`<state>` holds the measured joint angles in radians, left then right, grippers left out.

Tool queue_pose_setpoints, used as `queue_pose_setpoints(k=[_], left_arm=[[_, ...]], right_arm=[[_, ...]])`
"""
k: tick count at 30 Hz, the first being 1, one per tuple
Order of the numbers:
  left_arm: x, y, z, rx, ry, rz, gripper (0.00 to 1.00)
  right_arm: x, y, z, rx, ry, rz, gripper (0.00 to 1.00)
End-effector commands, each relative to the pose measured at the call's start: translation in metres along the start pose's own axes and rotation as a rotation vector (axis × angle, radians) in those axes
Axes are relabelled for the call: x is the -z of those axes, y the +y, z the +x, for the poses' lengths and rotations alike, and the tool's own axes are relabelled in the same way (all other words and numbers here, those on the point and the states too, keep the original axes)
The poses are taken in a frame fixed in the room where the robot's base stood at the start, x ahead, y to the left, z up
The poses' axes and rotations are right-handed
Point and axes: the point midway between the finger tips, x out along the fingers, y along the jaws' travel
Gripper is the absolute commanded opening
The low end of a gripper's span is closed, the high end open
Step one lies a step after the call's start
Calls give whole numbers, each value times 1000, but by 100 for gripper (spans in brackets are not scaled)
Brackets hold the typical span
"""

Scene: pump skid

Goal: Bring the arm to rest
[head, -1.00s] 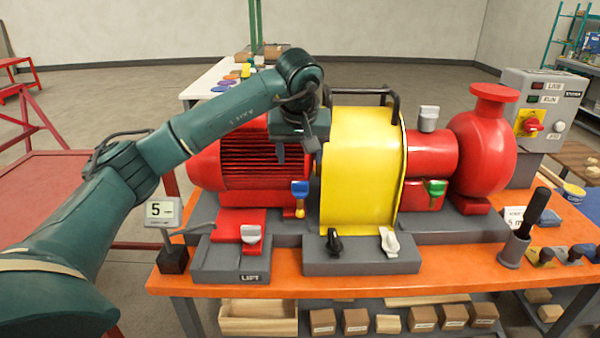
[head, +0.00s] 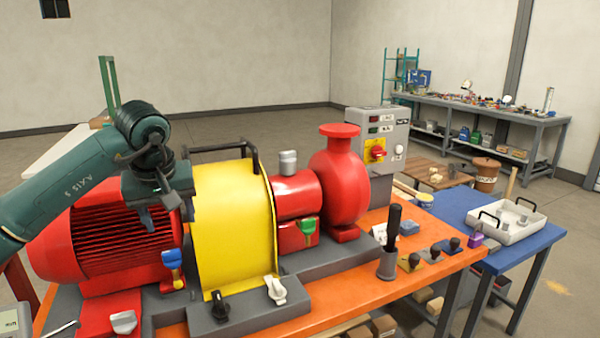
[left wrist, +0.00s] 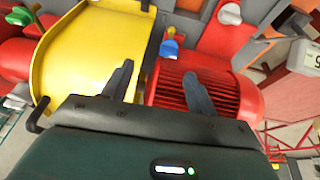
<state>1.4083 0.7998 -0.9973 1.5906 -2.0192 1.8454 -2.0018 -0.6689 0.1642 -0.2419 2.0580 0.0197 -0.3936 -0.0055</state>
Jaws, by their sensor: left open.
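My left arm comes in from the left in the head view. Its gripper (head: 148,217) hangs in front of the red finned motor (head: 105,240), just left of the yellow guard (head: 232,230). In the left wrist view the two fingers (left wrist: 160,88) stand apart with nothing between them, over the seam between the yellow guard (left wrist: 92,50) and the red motor (left wrist: 220,98). I cannot tell how far the fingertips are from the motor. My right gripper is in neither view.
The orange bench (head: 350,298) carries the red pump (head: 340,180), a blue-handled valve (head: 173,265), a green-handled valve (head: 308,228) and a black-handled tool in a holder (head: 390,240). A control box (head: 385,125) stands behind. A blue table (head: 480,215) with a white tray (head: 510,228) is at right.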

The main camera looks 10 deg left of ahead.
Motion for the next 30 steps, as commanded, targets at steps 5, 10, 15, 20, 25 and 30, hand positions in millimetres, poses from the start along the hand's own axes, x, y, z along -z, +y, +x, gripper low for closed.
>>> queue_pose_setpoints(k=[5, 10, 15, 20, 25, 30], left_arm=[[-77, 66, 47, -235, -252, -77, 58], [-186, 137, 61, -503, -714, -336, 58], [-265, 182, 30, -631, -1330, -790, 58], [-278, 193, 7, -550, -1939, -1330, 58], [-261, 172, 34, 207, 2402, 1863, 58], [-268, 117, 115, -224, 1657, 1448, 58]], right_arm=[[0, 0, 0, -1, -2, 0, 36], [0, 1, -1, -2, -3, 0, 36], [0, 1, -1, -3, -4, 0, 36], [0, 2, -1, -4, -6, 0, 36], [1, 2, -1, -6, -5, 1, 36], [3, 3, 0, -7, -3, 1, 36]])
